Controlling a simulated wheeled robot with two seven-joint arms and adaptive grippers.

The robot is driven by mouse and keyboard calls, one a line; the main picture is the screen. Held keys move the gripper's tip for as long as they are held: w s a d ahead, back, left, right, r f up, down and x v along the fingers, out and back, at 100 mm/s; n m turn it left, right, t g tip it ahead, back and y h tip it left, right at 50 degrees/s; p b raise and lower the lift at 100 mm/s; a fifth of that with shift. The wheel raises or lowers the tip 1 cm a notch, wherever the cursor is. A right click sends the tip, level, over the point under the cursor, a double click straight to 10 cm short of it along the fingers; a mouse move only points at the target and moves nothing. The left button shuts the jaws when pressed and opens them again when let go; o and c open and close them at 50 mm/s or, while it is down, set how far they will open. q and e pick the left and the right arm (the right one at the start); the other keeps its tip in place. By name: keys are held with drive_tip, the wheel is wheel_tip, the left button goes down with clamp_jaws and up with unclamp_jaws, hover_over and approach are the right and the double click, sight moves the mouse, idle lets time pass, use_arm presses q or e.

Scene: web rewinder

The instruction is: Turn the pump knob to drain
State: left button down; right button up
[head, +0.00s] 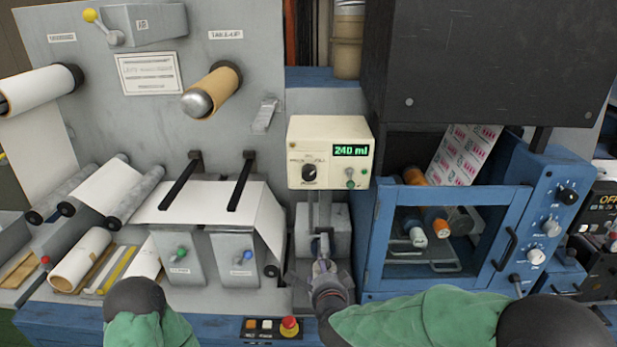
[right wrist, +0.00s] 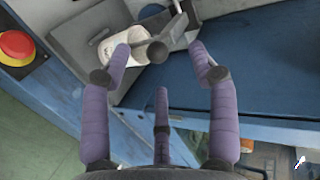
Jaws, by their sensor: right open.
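The cream pump box (head: 298,148) stands on a post at the middle of the head view, and its green display reads 240 ml. Its black pump knob (head: 310,172) sits low on the left of the front face; the lettering around it is too small to read. My right gripper (head: 323,264) is below the box, apart from the knob, beside the grey stand. In the right wrist view my right gripper (right wrist: 160,52) has its purple fingers spread and nothing held. A white cup (right wrist: 122,45) lies beyond the fingertips. My left gripper is out of view; only its arm shows.
A blue-framed cabinet (head: 375,245) stands close on the right. Grey panels with a white web (head: 190,200) are on the left. A red emergency button (head: 289,325) is on the front edge, also in the right wrist view (right wrist: 17,46).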

wheel_tip(320, 180, up, 13)
drive_tip(key=s+a+m+t, duration=0.1)
drive_tip(key=a+m+t, duration=0.2)
drive_tip(key=m, duration=0.1)
drive_tip(key=m+t+h, duration=0.1)
drive_tip(key=m+t, duration=0.1)
drive_tip(key=m, duration=0.5)
approach(309, 177)
drive_tip(key=w, duration=0.9)
drive_tip(key=shift+w+r, duration=0.2)
drive_tip(key=shift+w, duration=0.15)
drive_tip(key=c, duration=1.1)
